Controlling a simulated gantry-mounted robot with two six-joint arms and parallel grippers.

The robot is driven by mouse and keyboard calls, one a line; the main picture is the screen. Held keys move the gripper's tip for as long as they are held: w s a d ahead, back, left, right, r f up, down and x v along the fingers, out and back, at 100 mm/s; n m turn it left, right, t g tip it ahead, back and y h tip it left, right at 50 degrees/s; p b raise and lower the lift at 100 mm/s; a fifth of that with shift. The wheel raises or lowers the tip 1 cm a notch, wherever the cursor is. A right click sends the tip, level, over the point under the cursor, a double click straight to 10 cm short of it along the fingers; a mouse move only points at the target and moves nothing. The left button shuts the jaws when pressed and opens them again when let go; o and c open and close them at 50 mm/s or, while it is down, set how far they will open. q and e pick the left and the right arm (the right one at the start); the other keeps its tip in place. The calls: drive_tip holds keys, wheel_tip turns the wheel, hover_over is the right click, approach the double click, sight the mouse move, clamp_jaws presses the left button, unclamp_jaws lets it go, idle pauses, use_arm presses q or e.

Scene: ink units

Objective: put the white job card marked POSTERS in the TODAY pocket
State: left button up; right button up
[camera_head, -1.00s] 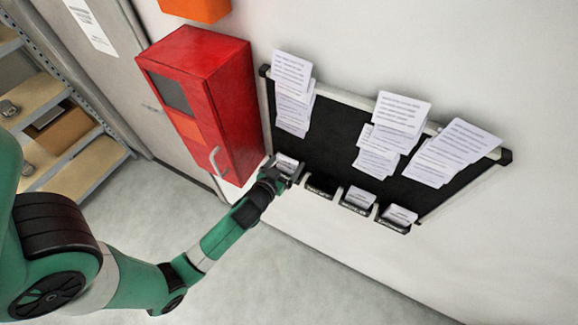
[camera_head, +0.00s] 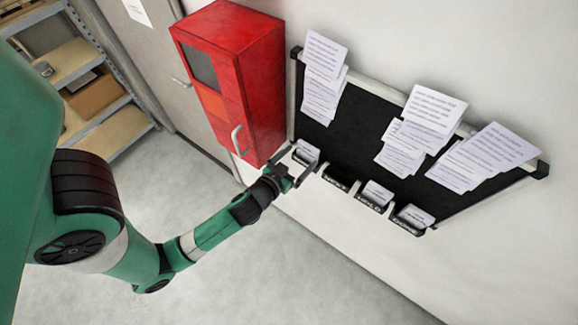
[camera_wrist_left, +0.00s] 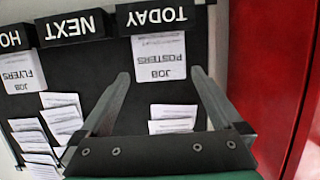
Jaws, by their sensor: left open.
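The white job card (camera_wrist_left: 160,60) marked POSTERS stands in the TODAY pocket (camera_wrist_left: 160,16), with its lower edge behind the pocket's black front. In the head view this card (camera_head: 307,149) is in the leftmost pocket, nearest the red cabinet. No contact shows. My right gripper is in neither view.
The NEXT pocket (camera_wrist_left: 70,27) is empty. A FLYERS card (camera_wrist_left: 22,72) is in the pocket beside it, and another card (camera_head: 415,214) is in the far right pocket. Papers (camera_head: 430,115) hang on the black board (camera_head: 350,122). The red cabinet (camera_head: 235,80) stands close left of my gripper.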

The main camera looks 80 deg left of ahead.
use_arm(q)
drive_tip(key=b+v, duration=0.1)
drive_tip(key=v, duration=0.5)
drive_tip(key=shift+r, duration=0.15)
drive_tip(key=w+d+r+m+t+h, duration=0.1)
drive_tip(key=w+d+r+t, duration=0.15)
drive_tip(key=w+r, duration=0.45)
drive_tip(key=w+d+r+t+h, duration=0.1)
drive_tip(key=w+d+r+t, duration=0.2)
drive_tip(key=r, duration=0.7)
drive_tip(key=w+d+r+m+t+h, duration=0.1)
drive_tip(key=w+r+t, duration=0.1)
drive_tip(key=w+r, duration=0.55)
drive_tip(key=s+d+r+m+t+h+p, duration=0.2)
drive_tip(key=d+r+p, duration=0.1)
drive_tip(key=r, duration=1)
drive_tip(key=s+d+r+m+t+h+p, duration=0.2)
drive_tip(key=d+r+t+h+p, duration=0.1)
drive_tip(key=r, duration=1)
drive_tip(key=s+d+r+m+t+h+p, duration=0.2)
drive_tip(key=d+r, duration=0.3)
drive_tip(key=r, duration=0.8)
drive_tip(key=shift+m+t+h+p, duration=0.3)
drive_tip(key=shift+t+h+p, duration=0.3)
drive_tip(key=shift+t, duration=0.15)
